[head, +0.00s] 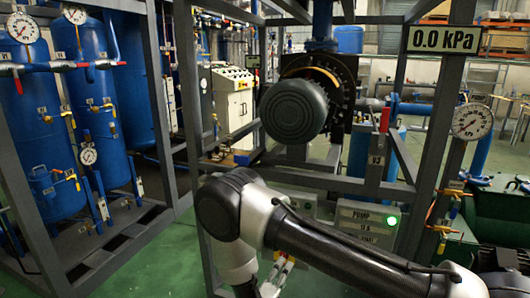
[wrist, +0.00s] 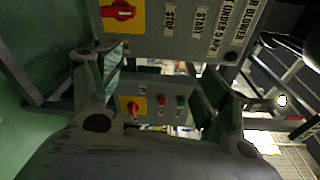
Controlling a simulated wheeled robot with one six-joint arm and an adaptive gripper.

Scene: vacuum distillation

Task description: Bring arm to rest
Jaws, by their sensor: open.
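My arm (head: 340,258) reaches in from the lower right of the head view and bends down at its elbow near the middle. My gripper (wrist: 158,88) is open in the wrist view, its two fingers apart with nothing between them. In the head view its end is mostly cut off at the bottom edge. Beyond the fingers is a grey control panel (wrist: 183,40) with a red switch (wrist: 118,11) on a yellow plate and STOP and START labels. A second panel (wrist: 165,105) with a red knob shows between the fingers. I cannot tell whether the gripper touches either panel.
A dark motor (head: 294,111) sits behind the elbow. The pump box (head: 355,222) has a lit green light. Blue tanks (head: 85,110) stand left.

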